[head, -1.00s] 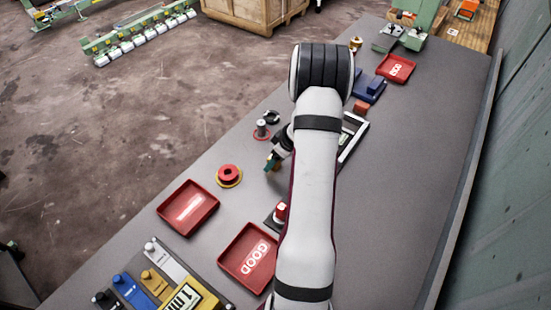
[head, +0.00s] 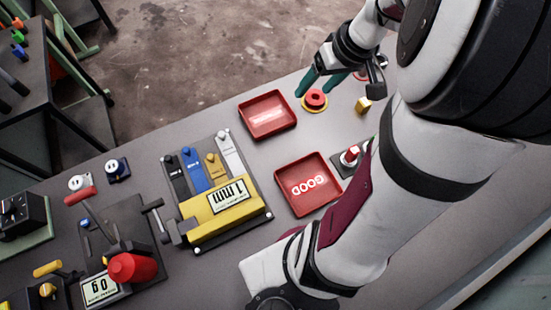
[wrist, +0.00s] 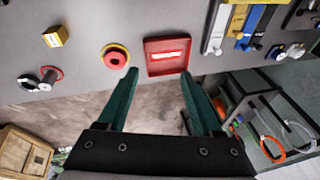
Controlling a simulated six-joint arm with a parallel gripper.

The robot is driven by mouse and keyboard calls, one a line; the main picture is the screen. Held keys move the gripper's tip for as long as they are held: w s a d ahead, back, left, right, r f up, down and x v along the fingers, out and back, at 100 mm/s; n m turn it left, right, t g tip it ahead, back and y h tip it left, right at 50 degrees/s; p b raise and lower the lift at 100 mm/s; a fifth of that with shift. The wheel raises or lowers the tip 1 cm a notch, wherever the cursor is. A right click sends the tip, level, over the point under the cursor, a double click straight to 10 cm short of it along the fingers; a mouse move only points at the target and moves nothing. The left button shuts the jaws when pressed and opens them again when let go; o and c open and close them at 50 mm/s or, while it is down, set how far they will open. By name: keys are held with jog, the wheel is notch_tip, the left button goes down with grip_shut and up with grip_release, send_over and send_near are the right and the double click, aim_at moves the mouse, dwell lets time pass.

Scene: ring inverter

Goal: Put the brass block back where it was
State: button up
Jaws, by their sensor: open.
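The brass block (head: 363,105) is a small gold cube standing alone on the grey bench, to the right of the red button. In the wrist view the brass block (wrist: 55,36) is at the upper left, well to the side of my fingers. My gripper (head: 320,84) has two green fingers spread apart, with nothing between them. It hangs near the bench's far edge, by the red button and apart from the block. Both fingers of my gripper (wrist: 158,75) also show in the wrist view.
A red round button on a yellow base (head: 315,99) stands close to my fingers. A red tray (head: 268,133) and a red GOOD tray (head: 300,208) lie to the left. A yellow 1 mm fixture (head: 228,208) stands further left. The bench around the block is mostly clear.

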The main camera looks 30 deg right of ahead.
jog(key=s+a+r+g, duration=0.1)
jog(key=s+a, duration=0.1)
jog(key=a, duration=0.3)
jog(key=s+a+r, duration=0.2)
jog(key=a, duration=0.4)
jog(key=s+a+m+g, duration=0.2)
jog(key=s+a+m, duration=0.2)
jog(key=s+a, duration=0.4)
jog(key=s, duration=0.3)
jog(key=shift+f, duration=0.25)
jog(key=shift+s, duration=0.1)
